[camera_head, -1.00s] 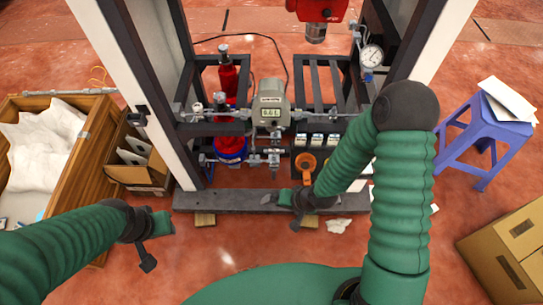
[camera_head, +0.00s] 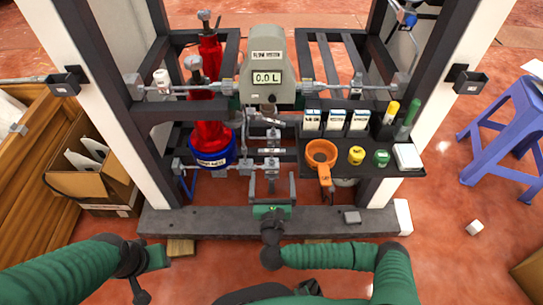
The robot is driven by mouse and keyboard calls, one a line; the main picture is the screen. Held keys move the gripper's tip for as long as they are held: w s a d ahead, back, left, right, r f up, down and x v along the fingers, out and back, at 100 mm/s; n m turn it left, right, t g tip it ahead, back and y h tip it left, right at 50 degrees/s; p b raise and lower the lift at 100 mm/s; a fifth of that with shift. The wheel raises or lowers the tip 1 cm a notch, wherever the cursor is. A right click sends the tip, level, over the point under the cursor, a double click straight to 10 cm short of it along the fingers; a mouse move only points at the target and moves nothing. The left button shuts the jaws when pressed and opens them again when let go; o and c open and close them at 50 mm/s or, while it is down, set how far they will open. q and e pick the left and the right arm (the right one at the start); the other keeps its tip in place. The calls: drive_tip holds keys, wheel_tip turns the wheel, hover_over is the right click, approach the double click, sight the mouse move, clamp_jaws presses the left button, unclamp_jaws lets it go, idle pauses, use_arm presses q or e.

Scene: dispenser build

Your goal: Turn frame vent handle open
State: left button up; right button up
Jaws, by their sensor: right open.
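The dispenser frame carries a grey flow meter (camera_head: 267,77) with a display reading 0.0 L. Below it hangs metal pipework with valves (camera_head: 272,150). I cannot tell for sure which small fitting is the vent handle, or how it is turned. My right gripper (camera_head: 272,185) is open, its two grey fingers pointing away from me at the lower end of the central pipe. The pipe end shows between the fingers; contact cannot be told. My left gripper (camera_head: 157,256) is at the lower left, in front of the frame's base beam and away from the pipework; its jaws are unclear.
A black shelf (camera_head: 350,170) right of the pipework holds an orange ring-shaped tool (camera_head: 321,156), small boxes and caps. A red bottle with a blue base (camera_head: 211,150) stands left. The base beam (camera_head: 200,220) crosses in front. A blue stool (camera_head: 505,140) stands right.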

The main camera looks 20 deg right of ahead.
drive_tip(key=b+x, duration=0.1)
drive_tip(key=x, duration=0.2)
drive_tip(key=b+x, duration=0.2)
drive_tip(key=x, duration=0.2)
drive_tip(key=b+x, duration=0.2)
drive_tip(key=x, duration=0.2)
drive_tip(key=shift+w+d+f, duration=0.1)
drive_tip(key=shift+w+f, duration=0.15)
drive_tip(key=shift+f, duration=0.05)
drive_tip(key=shift+w+d+r, duration=0.1)
drive_tip(key=shift+w+r, duration=0.05)
drive_tip(key=shift+w, duration=0.15)
drive_tip(key=c, duration=1.2)
drive_tip(key=shift+o, duration=0.2)
